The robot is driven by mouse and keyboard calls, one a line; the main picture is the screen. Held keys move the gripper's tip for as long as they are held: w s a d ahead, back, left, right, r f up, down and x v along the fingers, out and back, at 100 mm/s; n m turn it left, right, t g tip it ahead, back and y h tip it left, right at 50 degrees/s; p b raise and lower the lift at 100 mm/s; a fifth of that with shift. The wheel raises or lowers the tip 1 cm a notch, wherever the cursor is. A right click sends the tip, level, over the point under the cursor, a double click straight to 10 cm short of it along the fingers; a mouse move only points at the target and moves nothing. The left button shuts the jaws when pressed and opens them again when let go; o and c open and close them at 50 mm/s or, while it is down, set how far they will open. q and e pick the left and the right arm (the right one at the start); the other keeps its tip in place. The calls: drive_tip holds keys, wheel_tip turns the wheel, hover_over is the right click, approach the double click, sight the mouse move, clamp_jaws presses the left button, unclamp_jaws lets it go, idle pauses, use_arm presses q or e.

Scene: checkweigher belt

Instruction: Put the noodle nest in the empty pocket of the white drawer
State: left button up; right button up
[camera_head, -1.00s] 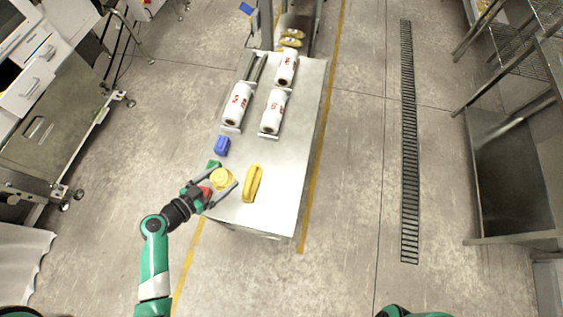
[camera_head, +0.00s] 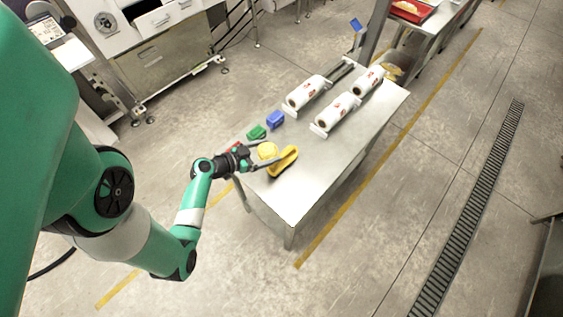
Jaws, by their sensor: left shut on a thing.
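The noodle nest (camera_head: 267,150) is a round yellow bundle near the left end of the steel table. My left gripper (camera_head: 266,158) is shut on it, with a finger on either side. I cannot tell whether the nest touches the table. A white drawer (camera_head: 161,19) with a handle is in the cabinet at the upper left. Its front seems to stand out from the cabinet, but its inside and pockets cannot be made out. My right gripper is out of view.
A yellow elongated object (camera_head: 283,163) lies close beside the nest. A blue block (camera_head: 275,119), a green block (camera_head: 256,132) and a red one (camera_head: 235,147) stand nearby. White rolls (camera_head: 306,92) lie farther back. The table's near right part (camera_head: 300,197) is clear.

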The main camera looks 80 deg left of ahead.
use_arm(q)
drive_tip(key=w+d+f+b, duration=0.3)
drive_tip(key=d+b, duration=0.1)
drive_tip(key=b, duration=0.7)
drive_tip(key=p, duration=0.1)
hover_over(297, 193)
drive_tip(key=f, duration=0.5)
drive_tip(key=shift+s+a+f, duration=0.35)
drive_tip(key=shift+a, duration=0.05)
drive_tip(key=shift+w+f, duration=0.1)
drive_tip(key=shift+f, duration=0.1)
drive_tip(key=shift+w+d+f+b, duration=0.2)
drive_tip(key=shift+f+b, duration=0.2)
drive_tip(key=shift+f, duration=0.55)
drive_tip(key=shift+w+d+f+b, duration=0.15)
drive_tip(key=shift+f+b, duration=0.2)
drive_tip(key=shift+f, duration=0.6)
drive_tip(key=shift+s+f, duration=0.1)
drive_tip(key=o, duration=1.1)
drive_tip(key=shift+c, duration=0.2)
drive_tip(key=shift+o, duration=0.2)
